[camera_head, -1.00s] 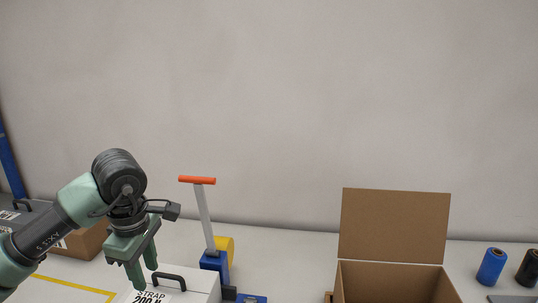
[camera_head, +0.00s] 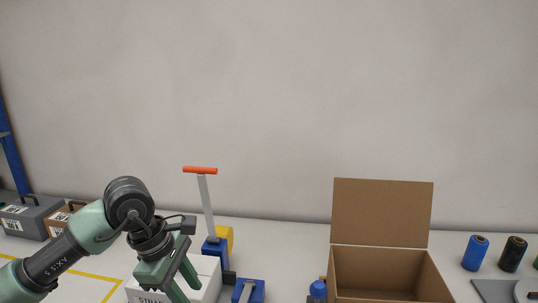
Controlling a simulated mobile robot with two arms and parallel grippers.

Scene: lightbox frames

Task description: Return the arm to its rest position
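My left arm comes in from the lower left, green and dark grey. My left gripper (camera_head: 183,284) points down over a white box (camera_head: 208,272) with a printed label that is partly cut off by the bottom edge. Its two fingers are apart, with nothing seen between them. The fingertips are close to the bottom edge, and I cannot tell whether they touch the box. My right arm and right gripper are not in view.
Behind the gripper stands a blue tool with an orange T-handle (camera_head: 200,170). An open cardboard box (camera_head: 378,270) stands right of centre. Blue (camera_head: 475,252) and black (camera_head: 512,254) rolls stand at the right. A grey case (camera_head: 32,217) sits at far left.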

